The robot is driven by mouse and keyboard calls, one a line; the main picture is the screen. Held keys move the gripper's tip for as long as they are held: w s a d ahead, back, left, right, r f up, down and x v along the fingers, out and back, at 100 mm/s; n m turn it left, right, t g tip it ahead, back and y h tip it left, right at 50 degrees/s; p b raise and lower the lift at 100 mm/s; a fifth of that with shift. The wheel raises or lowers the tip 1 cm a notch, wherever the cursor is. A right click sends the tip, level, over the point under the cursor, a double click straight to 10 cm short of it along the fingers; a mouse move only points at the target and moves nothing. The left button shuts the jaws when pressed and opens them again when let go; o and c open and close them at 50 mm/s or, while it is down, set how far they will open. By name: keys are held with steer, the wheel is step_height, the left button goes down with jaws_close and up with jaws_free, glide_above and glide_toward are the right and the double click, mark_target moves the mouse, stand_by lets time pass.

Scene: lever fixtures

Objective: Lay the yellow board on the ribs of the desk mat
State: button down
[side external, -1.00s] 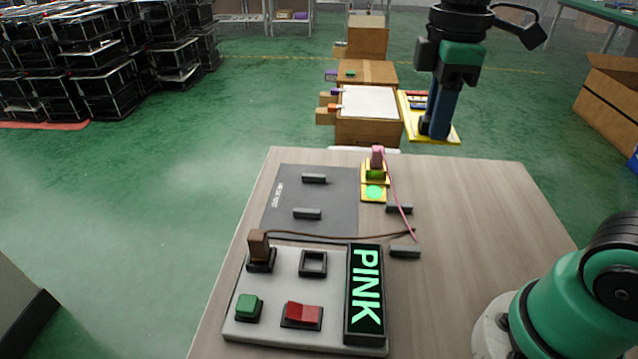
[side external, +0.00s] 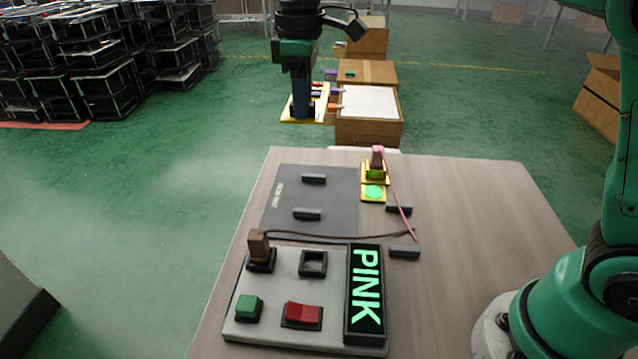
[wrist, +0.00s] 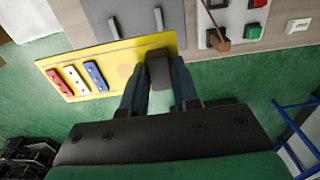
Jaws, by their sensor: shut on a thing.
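My gripper (side external: 301,108) is shut on a dark block on top of the yellow board (side external: 287,117). The board hangs roughly level in the air beyond the table's far edge. In the wrist view, the board (wrist: 110,57) carries a red, a white and a blue strip at its left, and my fingers (wrist: 159,80) close on the dark block near its right end. The grey desk mat (side external: 285,196) lies on the table with two dark raised ribs, a far one (side external: 314,178) and a near one (side external: 307,214). The mat (wrist: 134,20) is partly visible past the board.
A panel (side external: 280,275) with a lit PINK sign (side external: 365,295), switches and a brown plug stands in front of the mat. A pink-corded plug (side external: 377,158) stands in a yellow fixture to the mat's right. Two dark bars (side external: 404,251) lie on the table. Boxes stand behind.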

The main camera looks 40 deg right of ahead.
mark_target(307, 211)
step_height(307, 211, down, 18)
steer(key=shift+r, duration=0.15)
stand_by(0.4)
steer(key=c, duration=0.7)
jaws_free()
steer(key=shift+o, duration=0.2)
step_height(307, 211, up, 11)
steer(key=s+d+m+t, duration=0.6)
steer(key=s+m, duration=0.3)
steer(key=s, duration=0.2)
steer(key=shift+s+d+t, duration=0.25)
steer(key=shift+s+t, duration=0.1)
steer(key=shift+t, duration=0.25)
